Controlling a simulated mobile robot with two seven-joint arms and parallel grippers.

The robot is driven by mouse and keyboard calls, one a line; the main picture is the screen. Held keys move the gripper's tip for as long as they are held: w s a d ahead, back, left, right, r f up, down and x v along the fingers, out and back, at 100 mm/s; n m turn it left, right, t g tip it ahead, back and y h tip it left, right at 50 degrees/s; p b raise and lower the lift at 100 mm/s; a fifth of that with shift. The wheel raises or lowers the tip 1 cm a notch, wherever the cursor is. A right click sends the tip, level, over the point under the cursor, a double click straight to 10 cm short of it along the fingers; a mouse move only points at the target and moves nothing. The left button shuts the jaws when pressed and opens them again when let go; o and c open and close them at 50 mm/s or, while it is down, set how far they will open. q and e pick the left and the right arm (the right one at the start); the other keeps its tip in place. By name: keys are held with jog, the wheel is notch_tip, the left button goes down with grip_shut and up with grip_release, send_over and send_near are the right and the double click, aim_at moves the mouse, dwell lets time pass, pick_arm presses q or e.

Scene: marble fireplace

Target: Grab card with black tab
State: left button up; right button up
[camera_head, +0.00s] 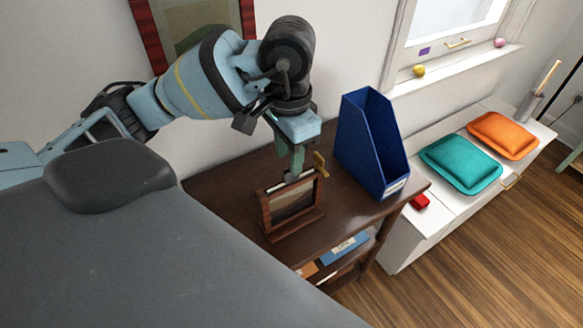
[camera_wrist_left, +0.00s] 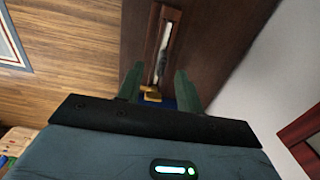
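A small dark wooden holder (camera_head: 291,205) stands upright on the brown table, with a pale, dark-banded card face in its frame. A gold-coloured tab (camera_head: 320,163) sticks up at its right end. I cannot make out a black tab. My left gripper (camera_head: 294,170) points down at the holder's top. In the left wrist view its green fingers (camera_wrist_left: 158,88) are apart, with the gold tab (camera_wrist_left: 150,93) between them and the holder (camera_wrist_left: 163,45) just beyond. I cannot tell whether they touch anything. My right gripper is not in view.
A tall blue file box (camera_head: 365,145) stands on the brown table (camera_head: 230,190), close right of the holder. A white bench (camera_head: 410,225) with teal (camera_head: 461,163) and orange (camera_head: 503,135) cushions and a small red object (camera_head: 419,202) is farther right. A red-framed picture (camera_head: 195,22) hangs behind my arm.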

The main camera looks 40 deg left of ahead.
aim_at(288, 178)
pick_arm(q)
jog(key=shift+w+f+p, duration=0.2)
jog(key=shift+f, duration=1.2)
jog(key=shift+w+f+p, duration=0.2)
jog(key=shift+f, duration=1.15)
grip_shut()
